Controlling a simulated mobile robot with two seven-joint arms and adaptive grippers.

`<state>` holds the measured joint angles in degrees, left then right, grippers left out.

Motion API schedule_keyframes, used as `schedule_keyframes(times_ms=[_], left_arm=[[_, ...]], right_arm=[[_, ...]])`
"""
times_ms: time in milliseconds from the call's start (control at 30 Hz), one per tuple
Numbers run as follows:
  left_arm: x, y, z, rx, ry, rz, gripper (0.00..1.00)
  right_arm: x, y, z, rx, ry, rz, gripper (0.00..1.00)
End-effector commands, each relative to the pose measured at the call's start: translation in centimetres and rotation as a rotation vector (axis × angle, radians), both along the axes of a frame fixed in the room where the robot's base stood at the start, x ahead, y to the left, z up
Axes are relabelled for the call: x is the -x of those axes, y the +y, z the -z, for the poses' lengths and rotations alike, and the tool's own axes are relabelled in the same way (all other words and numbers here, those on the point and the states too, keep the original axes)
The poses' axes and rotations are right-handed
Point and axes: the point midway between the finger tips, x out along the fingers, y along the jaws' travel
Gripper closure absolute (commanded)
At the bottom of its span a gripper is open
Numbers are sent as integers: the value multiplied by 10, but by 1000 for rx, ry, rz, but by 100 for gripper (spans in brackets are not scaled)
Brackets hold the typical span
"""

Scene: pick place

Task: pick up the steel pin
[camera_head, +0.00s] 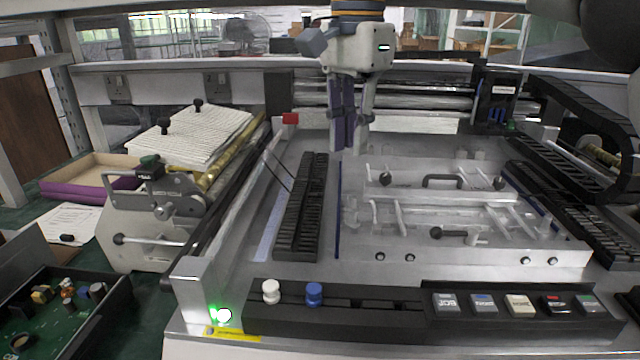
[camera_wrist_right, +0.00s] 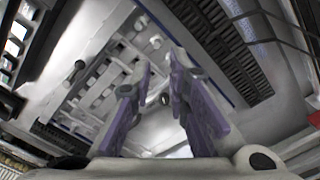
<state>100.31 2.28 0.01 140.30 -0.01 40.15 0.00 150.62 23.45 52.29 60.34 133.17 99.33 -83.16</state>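My right gripper (camera_head: 351,150) hangs down from the top middle, above the light machine bed (camera_head: 235,245). Its purple-grey fingers are apart. In the right wrist view (camera_wrist_right: 160,62) there is a gap between the fingertips and nothing is seen held in it. I cannot make out a steel pin for certain in either view. Small parts on the bed are too small or blurred to tell. My left gripper is not in view.
A black slotted strip (camera_head: 303,205) runs left of the clear fixture with black handles (camera_head: 442,181). A black button panel (camera_head: 400,312) lies along the front. A circuit-board box (camera_head: 110,310) is at the lower left. White ribbed pads (camera_head: 190,135) lie at the left.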

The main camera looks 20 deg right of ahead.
Motion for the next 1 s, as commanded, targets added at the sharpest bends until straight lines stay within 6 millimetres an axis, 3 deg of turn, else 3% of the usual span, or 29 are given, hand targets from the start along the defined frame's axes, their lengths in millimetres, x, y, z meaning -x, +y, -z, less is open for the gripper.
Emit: schedule_keyframes(times_ms=[133,300,700,1000], left_arm=[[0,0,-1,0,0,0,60],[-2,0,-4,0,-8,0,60],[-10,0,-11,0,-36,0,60],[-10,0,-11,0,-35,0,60]], right_arm=[[1,0,9,2,0,0,84],[2,-1,47,2,0,-1,84],[1,-8,111,3,-2,2,84],[1,-8,121,1,-3,2,87]])
